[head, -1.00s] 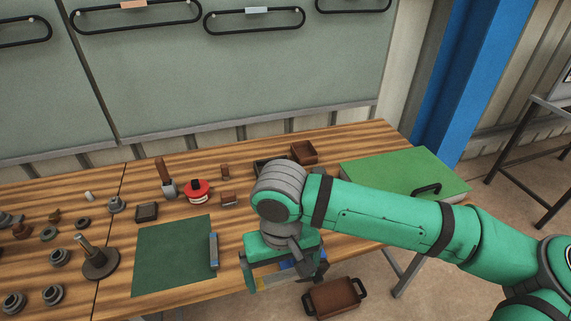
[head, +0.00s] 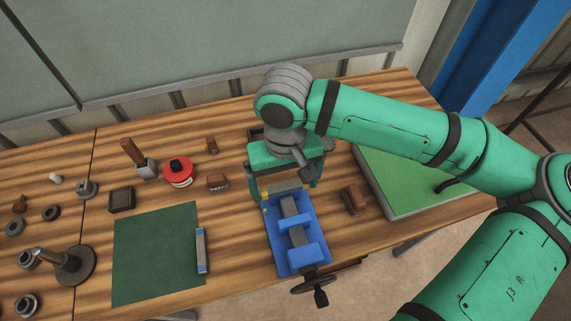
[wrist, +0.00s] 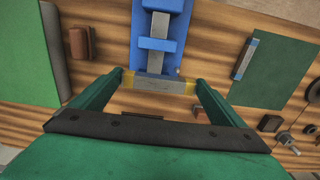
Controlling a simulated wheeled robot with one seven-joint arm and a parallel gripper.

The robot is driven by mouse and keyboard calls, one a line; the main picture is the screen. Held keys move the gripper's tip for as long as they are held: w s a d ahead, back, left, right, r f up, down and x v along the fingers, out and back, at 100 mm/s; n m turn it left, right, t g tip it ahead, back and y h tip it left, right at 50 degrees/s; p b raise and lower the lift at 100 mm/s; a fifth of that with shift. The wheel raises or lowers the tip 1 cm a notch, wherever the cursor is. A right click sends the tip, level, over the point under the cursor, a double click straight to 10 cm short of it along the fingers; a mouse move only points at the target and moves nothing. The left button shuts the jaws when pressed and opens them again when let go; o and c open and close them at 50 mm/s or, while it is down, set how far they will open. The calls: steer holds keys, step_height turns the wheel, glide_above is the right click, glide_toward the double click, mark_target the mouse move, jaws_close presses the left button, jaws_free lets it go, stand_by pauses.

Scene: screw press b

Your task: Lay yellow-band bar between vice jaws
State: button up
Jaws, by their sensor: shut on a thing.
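The grey yellow-band bar (wrist: 157,84) is held crosswise between the fingertips of my gripper (wrist: 160,86), with a yellow band near each end. In the head view the bar (head: 284,188) shows under my gripper (head: 284,191), partly hidden by it. The blue vice (head: 291,262) stands at the table's front with its handle toward the near edge; its jaws and grey middle strip are uncovered. The vice also fills the top middle of the wrist view (wrist: 149,62). The bar is at the vice's far end, outside the jaw gap. I cannot tell whether it touches the vice.
A blue-band bar (head: 201,250) lies on the right edge of a dark green mat (head: 150,260). A brown block (head: 354,198) and a green board (head: 405,185) are right of the vice. A red-topped item (head: 178,172) and several small parts are left.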

steer(key=shift+w, duration=0.4)
steer(key=shift+s, duration=0.7)
steer(key=shift+w+f, duration=0.15)
steer(key=shift+f, duration=4.15)
steer(key=o, duration=1.1)
step_height(320, 180, up, 11)
steer(key=shift+f, duration=0.1)
